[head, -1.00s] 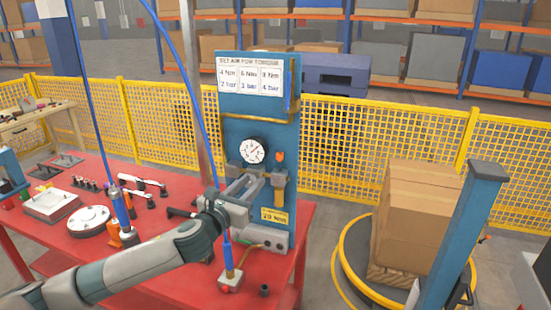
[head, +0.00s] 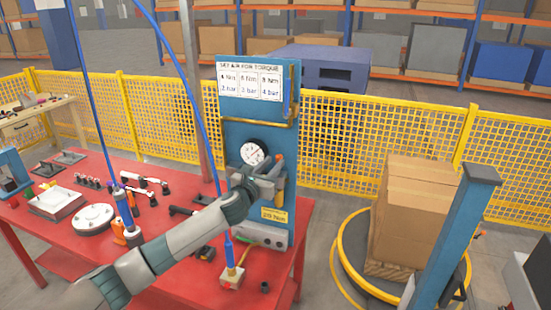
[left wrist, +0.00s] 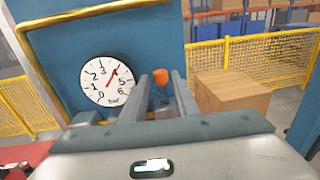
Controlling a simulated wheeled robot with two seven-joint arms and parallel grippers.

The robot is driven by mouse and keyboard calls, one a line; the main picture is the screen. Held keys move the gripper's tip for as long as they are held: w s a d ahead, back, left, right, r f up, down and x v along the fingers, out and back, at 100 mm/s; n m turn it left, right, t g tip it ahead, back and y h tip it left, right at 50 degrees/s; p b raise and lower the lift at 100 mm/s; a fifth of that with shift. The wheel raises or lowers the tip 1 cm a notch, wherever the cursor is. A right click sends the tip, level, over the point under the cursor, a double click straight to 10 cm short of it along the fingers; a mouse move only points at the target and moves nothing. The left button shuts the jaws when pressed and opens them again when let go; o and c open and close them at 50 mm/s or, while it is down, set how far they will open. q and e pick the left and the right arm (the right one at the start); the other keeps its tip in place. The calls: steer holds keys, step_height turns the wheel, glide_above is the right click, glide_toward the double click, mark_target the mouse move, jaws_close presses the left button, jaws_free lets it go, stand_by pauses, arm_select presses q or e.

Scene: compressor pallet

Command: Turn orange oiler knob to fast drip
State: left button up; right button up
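The orange oiler knob (head: 280,159) sits on the front of the blue panel (head: 268,115), right of the round white gauge (head: 254,152). In the left wrist view the knob (left wrist: 160,77) shows between my finger ends, above a small grey fitting. My left gripper (head: 272,172) is raised in front of the panel at about the knob's height. Its two grey fingers (left wrist: 160,97) are apart, one on each side of the knob in that picture. I cannot tell whether either finger touches it. The gripper covers most of the oiler body in the head view. My right gripper is out of view.
A torque chart (head: 250,82) tops the panel, and a yellow pipe (head: 258,122) crosses below it. Blue hoses hang over the red table (head: 75,245), which holds several tools. A carton stack (head: 415,215) stands at the right behind a blue post (head: 455,240).

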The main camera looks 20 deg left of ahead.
mark_target(279, 159)
arm_select(q)
steer(key=shift+w+d, duration=0.2)
steer(key=shift+w, duration=1)
jaws_close()
